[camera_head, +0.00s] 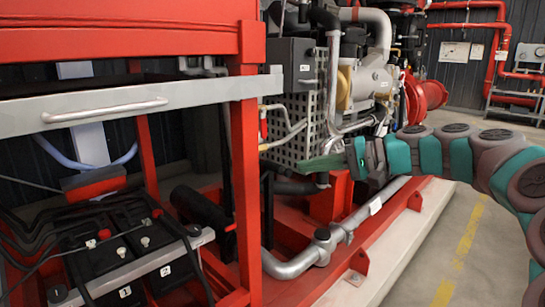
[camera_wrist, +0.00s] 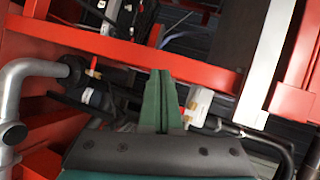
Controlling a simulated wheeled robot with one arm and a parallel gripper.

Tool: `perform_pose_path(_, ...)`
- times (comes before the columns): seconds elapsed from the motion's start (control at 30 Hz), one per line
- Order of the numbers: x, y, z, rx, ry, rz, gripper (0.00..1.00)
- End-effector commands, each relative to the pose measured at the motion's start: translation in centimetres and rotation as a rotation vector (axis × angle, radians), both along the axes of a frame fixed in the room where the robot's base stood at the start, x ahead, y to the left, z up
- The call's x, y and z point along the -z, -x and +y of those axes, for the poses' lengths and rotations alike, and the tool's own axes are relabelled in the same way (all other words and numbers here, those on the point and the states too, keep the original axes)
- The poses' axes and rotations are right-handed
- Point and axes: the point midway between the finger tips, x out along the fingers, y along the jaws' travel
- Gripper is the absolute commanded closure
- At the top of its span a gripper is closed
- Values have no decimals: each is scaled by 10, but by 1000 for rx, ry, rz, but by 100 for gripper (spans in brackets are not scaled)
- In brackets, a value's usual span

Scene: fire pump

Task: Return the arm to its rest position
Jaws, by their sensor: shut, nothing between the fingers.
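My arm (camera_head: 455,155) reaches in from the right edge of the head view, its teal and grey links stretched toward the pump skid. My gripper (camera_head: 305,165) has green fingers that point left, in front of the perforated grey guard of the engine. In the wrist view my gripper (camera_wrist: 160,75) shows its two green fingers pressed together with nothing between them. A red frame beam (camera_wrist: 110,50) crosses behind the fingertips in that view. I cannot tell how far the fingertips are from it.
A red frame post (camera_head: 246,190) and a grey drawer front with a handle (camera_head: 105,112) stand left of my gripper. Black batteries (camera_head: 120,255) sit low at left. A silver pipe (camera_head: 300,262) runs below the arm. Floor with a yellow line (camera_head: 460,255) is clear at right.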

Motion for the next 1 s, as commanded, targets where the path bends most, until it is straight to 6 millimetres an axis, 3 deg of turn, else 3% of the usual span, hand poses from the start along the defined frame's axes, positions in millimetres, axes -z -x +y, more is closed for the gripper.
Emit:
perform_pose_path(0.13,26,55,44,-97,156,35,100)
perform_pose_path(0.2,49,89,62,-147,257,61,100)
perform_pose_path(0.37,108,168,76,-233,509,122,100)
perform_pose_path(0.53,175,247,53,-286,781,201,100)
perform_pose_path(0.7,230,319,1,-296,1033,290,100)
perform_pose_path(0.8,252,351,-29,-292,1142,341,100)
perform_pose_path(1.0,271,387,-63,-284,1251,401,100)
